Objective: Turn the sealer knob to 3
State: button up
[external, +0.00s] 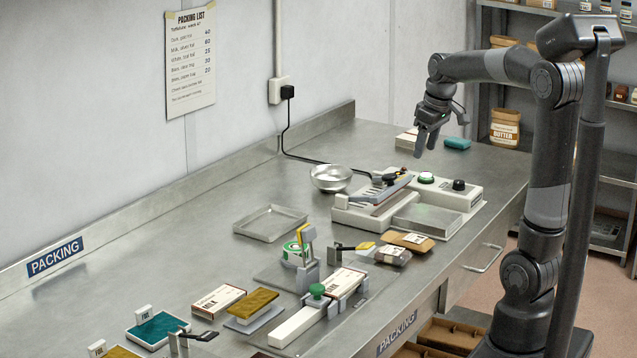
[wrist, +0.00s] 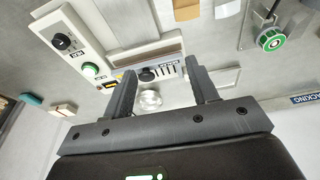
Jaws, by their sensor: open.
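The sealer (external: 440,196) is a pale unit on the steel bench, with a hinged grey sealing arm. Its black round knob (external: 459,185) stands on the right end of its top, beside a green button (external: 426,178). In the wrist view the knob (wrist: 62,41) is at upper left, with the green button (wrist: 90,70) below it; its setting is too small to read. My gripper (external: 427,148) is open and empty, above the back of the sealer and apart from the knob. In the wrist view its fingers (wrist: 160,68) spread at centre.
A metal bowl (external: 331,177) and a shallow tray (external: 270,222) lie left of the sealer. A power cable (external: 310,152) runs behind it. A teal block (external: 457,143) and a box (external: 407,138) lie at the far end. Packages and a green-knobbed clamp (external: 317,291) crowd the near bench.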

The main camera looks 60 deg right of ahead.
jog(key=w+d+f+g, duration=0.1)
jog(key=w+d+f, duration=0.15)
jog(key=d, duration=0.95)
jog(key=g, duration=0.2)
send_near(458, 181)
notch_tip(458, 181, down, 9)
jog(key=shift+s+r, duration=0.15)
jog(key=shift+s, duration=0.05)
jog(key=shift+c, duration=0.3)
jog(key=c, duration=0.9)
